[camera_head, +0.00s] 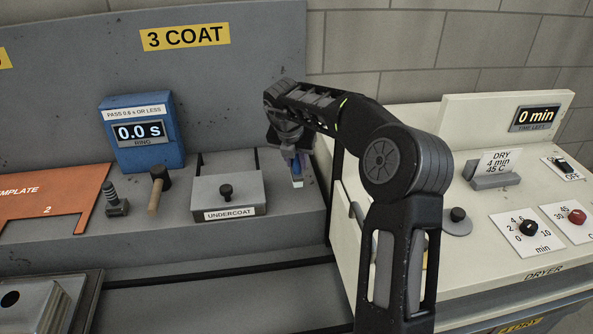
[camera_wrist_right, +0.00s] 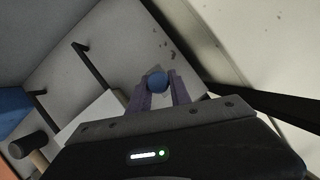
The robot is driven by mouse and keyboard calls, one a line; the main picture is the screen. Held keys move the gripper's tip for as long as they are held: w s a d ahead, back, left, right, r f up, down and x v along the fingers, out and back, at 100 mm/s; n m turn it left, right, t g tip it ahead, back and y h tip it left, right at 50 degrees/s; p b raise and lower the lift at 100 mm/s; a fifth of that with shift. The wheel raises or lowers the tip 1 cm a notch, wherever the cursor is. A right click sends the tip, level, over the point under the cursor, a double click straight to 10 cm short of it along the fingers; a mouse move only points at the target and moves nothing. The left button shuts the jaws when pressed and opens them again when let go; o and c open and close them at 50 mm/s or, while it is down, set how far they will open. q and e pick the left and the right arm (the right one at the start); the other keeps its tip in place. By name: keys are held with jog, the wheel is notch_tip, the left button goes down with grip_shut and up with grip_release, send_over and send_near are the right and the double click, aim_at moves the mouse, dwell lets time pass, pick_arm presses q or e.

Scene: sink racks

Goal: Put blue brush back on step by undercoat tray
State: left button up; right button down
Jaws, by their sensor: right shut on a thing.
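My right gripper (camera_head: 294,158) is shut on the blue brush (camera_head: 297,169), just right of the undercoat tray on the grey step (camera_head: 292,216). The brush hangs upright with its pale end down; whether that end touches the step I cannot tell. In the right wrist view, the brush's round blue end (camera_wrist_right: 156,82) shows between the two fingers of my right gripper (camera_wrist_right: 158,92). The undercoat tray (camera_head: 228,194) has a grey lid with a black knob and an UNDERCOAT label on its front. My left gripper is not in view.
The cream dryer (camera_head: 483,250) stands close on the right.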

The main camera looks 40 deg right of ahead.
aim_at(296, 167)
jog(key=shift+f, duration=1.75)
jog(key=c, duration=1.2)
grip_release()
jog(key=shift+f, duration=0.15)
jog(key=b+v, duration=0.2)
jog(key=v, duration=1)
